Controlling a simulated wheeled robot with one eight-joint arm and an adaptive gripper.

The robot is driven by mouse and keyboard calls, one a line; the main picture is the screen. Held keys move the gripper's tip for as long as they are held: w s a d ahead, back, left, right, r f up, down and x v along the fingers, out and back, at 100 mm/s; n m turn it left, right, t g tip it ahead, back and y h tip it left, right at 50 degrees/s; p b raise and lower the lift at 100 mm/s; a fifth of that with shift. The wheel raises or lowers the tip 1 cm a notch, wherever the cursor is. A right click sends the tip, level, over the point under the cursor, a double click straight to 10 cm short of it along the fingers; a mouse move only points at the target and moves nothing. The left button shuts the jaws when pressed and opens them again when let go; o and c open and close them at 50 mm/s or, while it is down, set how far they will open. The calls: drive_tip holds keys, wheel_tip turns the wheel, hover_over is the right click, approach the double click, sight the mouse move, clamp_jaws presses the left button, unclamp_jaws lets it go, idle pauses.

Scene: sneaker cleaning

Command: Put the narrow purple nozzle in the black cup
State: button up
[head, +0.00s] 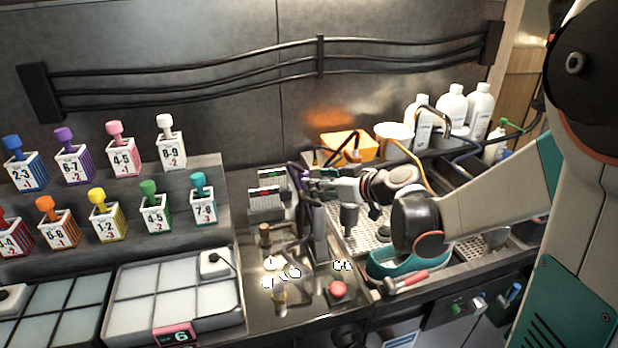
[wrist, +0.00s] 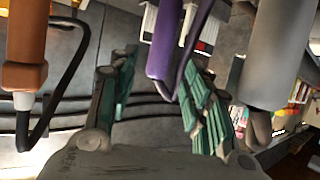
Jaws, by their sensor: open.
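The purple nozzle (wrist: 163,42) hangs upright in the middle of the wrist view, with a dark hose curving by its lower end. My gripper (wrist: 158,78) is open, its two green-padded fingers standing apart on either side of the nozzle in the picture. I cannot tell whether either finger touches it. In the head view my gripper (head: 314,184) reaches left to the upright fixture, where a small bit of purple (head: 304,174) shows by the fingertips. I cannot make out the black cup with certainty in either view.
White bottles (head: 452,102), an orange container (head: 350,146) and a white bowl (head: 394,131) stand behind my arm. A red button (head: 338,289) is in front. Several numbered boxes fill the left shelves.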

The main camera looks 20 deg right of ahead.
drive_tip(key=p+v, duration=0.1)
drive_tip(key=v, duration=0.4)
idle(1.3)
